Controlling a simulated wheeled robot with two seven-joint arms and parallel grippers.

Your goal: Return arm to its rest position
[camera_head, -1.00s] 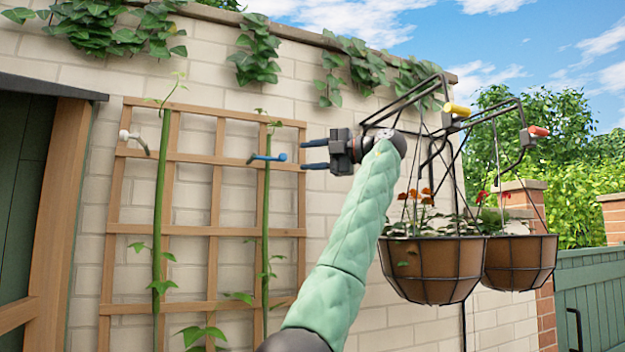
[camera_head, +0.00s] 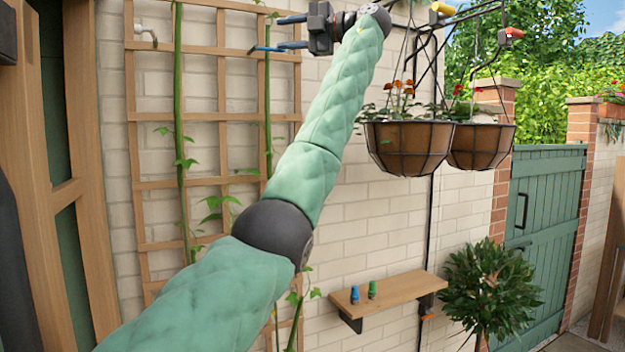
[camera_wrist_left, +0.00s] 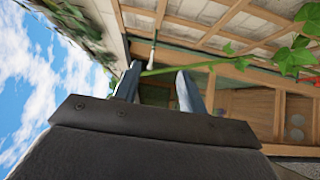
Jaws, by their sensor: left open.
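My left arm (camera_head: 330,130), in green padded sleeves, reaches up from the lower left in the head view. My left gripper (camera_head: 281,32) is at the top, its two blue fingers apart and pointing left in front of the trellis's right edge. Nothing shows between the fingers. A blue clip (camera_head: 266,49) sits on the right green stem, close to the lower fingertip in the picture; I cannot tell if they touch. In the left wrist view the gripper (camera_wrist_left: 157,78) is open, with a green stem (camera_wrist_left: 185,68) crossing beyond the fingers. My right gripper is not in view.
Two hanging baskets (camera_head: 408,147) (camera_head: 481,147) are right of my arm. Below are a wooden shelf (camera_head: 400,297) with blue and green items, and a bushy plant (camera_head: 490,285).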

